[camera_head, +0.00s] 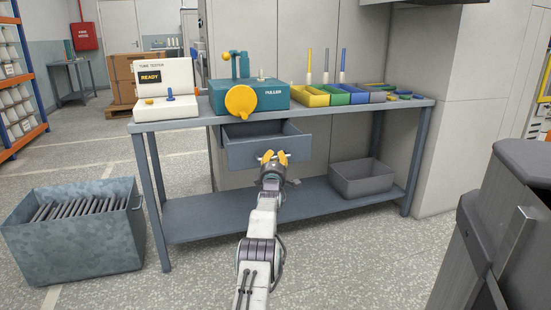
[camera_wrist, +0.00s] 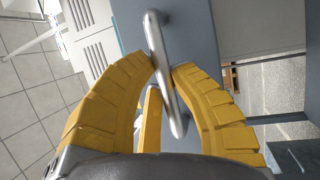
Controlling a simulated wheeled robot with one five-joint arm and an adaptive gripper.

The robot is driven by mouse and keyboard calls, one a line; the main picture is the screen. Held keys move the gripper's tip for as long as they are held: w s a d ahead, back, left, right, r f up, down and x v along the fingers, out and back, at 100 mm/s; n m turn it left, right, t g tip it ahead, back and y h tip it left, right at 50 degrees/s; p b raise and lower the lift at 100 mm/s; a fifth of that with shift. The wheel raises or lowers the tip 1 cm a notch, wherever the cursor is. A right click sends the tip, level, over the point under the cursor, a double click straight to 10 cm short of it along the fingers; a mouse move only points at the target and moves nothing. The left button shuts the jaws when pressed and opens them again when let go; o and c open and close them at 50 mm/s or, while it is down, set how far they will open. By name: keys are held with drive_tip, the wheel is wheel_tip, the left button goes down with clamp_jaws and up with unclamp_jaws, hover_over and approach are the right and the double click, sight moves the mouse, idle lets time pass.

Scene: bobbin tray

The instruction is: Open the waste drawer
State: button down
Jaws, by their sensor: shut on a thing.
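The waste drawer (camera_head: 248,149) is a grey-blue drawer under the bench top. It stands pulled out toward me, and its open inside shows from above. My gripper (camera_head: 274,156) is at the drawer's front. In the wrist view its yellow fingers (camera_wrist: 168,75) are closed around the metal bar handle (camera_wrist: 158,50), which crosses between the fingertips. The grey drawer front (camera_wrist: 200,35) lies just behind the handle. The lower part of the drawer front is partly hidden by my gripper in the head view.
The workbench (camera_head: 165,125) carries a tube tester (camera_head: 165,80), a teal puller (camera_head: 270,95) and coloured trays (camera_head: 335,98). A grey bin (camera_head: 362,180) stands on its lower shelf. A metal crate (camera_head: 75,240) of dark tubes is at left. Floor between is clear.

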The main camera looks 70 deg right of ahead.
drive_tip(key=shift+w, duration=0.1)
drive_tip(key=c, duration=1.1)
unclamp_jaws()
drive_tip(key=shift+a, duration=0.1)
drive_tip(key=shift+v, duration=5.9)
drive_tip(key=shift+f, duration=0.1)
